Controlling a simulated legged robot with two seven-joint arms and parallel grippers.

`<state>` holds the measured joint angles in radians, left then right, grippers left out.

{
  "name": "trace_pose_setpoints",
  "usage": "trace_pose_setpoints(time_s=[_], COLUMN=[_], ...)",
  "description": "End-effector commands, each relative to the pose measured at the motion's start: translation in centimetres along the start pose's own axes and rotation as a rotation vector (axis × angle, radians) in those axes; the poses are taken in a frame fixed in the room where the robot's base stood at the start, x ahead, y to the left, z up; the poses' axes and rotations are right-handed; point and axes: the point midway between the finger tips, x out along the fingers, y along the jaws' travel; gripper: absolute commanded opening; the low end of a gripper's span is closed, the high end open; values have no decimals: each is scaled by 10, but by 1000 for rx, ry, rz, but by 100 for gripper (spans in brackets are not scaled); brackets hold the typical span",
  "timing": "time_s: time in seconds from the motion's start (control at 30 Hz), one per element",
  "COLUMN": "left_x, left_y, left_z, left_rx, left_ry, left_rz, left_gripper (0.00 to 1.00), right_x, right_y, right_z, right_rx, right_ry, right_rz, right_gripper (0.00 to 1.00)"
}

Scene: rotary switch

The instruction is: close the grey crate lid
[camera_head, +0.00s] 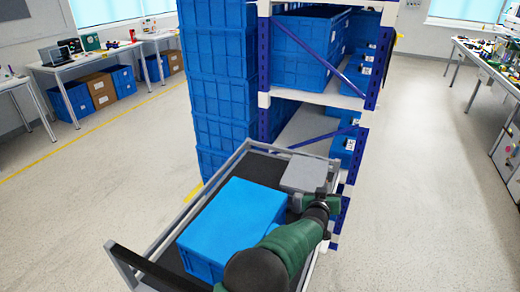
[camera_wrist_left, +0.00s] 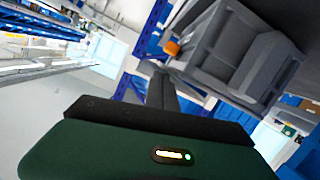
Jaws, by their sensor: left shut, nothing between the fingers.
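The grey crate (camera_head: 306,172) is at the far right end of the cart, with a flat grey face showing on top. It also shows large and tilted in the wrist view (camera_wrist_left: 222,48), with an orange part (camera_wrist_left: 172,47) at its side. I cannot tell how far its lid is open. My left gripper (camera_head: 330,200) is at the crate's near right side, partly hidden by my own wrist. In the wrist view its dark fingers (camera_wrist_left: 158,82) are shut and empty, close to the crate; contact is unclear. My right gripper is out of view.
A blue box (camera_head: 232,222) sits on the cart beside the crate. The cart's metal rail (camera_head: 216,172) runs around it. A shelf with blue crates (camera_head: 305,45) stands just behind. Open floor (camera_head: 420,200) lies to the right.

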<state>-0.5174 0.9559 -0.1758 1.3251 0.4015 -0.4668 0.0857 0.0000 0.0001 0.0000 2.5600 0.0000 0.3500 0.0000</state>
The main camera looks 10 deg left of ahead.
Motion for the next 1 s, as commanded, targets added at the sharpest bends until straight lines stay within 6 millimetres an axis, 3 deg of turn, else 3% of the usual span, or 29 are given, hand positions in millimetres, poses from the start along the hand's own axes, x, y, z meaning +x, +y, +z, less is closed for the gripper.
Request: trace_pose_setpoints(time_s=[0.8, 0.9, 1.0], left_x=[2, 1, -2], left_y=[-2, -2, -1], left_z=[12, 3, -20], left_rx=[-1, -1, -2], left_ry=[-11, -10, -5], left_rz=[-2, -2, -2], left_gripper=[0, 0, 0], right_x=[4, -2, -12], right_y=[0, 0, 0], right_z=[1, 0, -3], right_rx=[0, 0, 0], right_ry=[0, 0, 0], right_rz=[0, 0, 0], right_gripper=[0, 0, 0])
